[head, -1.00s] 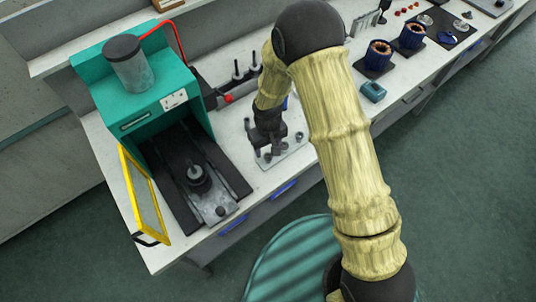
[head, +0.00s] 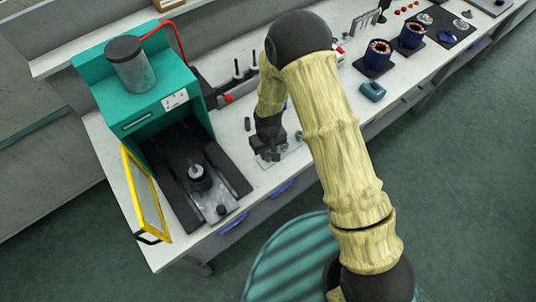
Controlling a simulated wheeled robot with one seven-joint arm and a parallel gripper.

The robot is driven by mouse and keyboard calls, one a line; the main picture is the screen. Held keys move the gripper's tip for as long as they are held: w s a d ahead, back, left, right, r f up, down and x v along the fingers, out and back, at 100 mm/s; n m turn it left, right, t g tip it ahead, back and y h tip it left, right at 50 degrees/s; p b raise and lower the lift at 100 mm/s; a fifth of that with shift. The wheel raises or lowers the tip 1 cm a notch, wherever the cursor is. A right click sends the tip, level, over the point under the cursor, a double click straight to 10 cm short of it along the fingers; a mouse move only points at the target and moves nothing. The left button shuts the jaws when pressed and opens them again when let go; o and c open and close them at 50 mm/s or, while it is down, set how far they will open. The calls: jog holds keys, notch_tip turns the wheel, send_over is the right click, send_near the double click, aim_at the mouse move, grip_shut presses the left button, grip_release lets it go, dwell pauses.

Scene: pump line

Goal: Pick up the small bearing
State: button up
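My gripper (head: 269,155) points down over a pale plate (head: 292,160) on the white bench, right of the teal press. It is low, close to the plate's surface. A small dark round part (head: 298,135) sits on the plate to the right of my gripper; it may be a bearing, but it is too small to tell. My gripper and arm hide much of the plate, and any part between the fingers is not clear. I cannot tell whether the fingers are open or shut.
The teal press (head: 145,95) stands left, its yellow-framed guard (head: 146,193) swung open at the bench's front. A small dark cylinder (head: 247,123) stands near my gripper. Copper-wound stators (head: 378,53) and a teal box (head: 372,91) are farther right.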

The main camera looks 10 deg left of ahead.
jog(key=shift+c, duration=0.7)
jog(key=shift+r, duration=0.15)
notch_tip(320, 180, up, 10)
jog(key=b, duration=0.2)
jog(key=w+d+f+m, duration=0.1)
jog(key=w+d+f, duration=0.1)
jog(key=d, duration=0.2)
jog(key=w+d+f+m, duration=0.1)
jog(key=w+d+f, duration=0.1)
jog(key=d, duration=0.2)
jog(key=w+d+f+m, duration=0.1)
jog(key=d+f+m, duration=0.1)
jog(key=d, duration=0.2)
jog(key=shift+w+d+f, duration=0.25)
jog(key=shift+w, duration=0.15)
jog(key=w+d+f+m, duration=0.1)
jog(key=d+f+m, duration=0.3)
jog(key=d, duration=0.9)
jog(key=shift+d+f, duration=0.25)
jog(key=shift+f, duration=0.65)
jog(key=shift+w, duration=0.15)
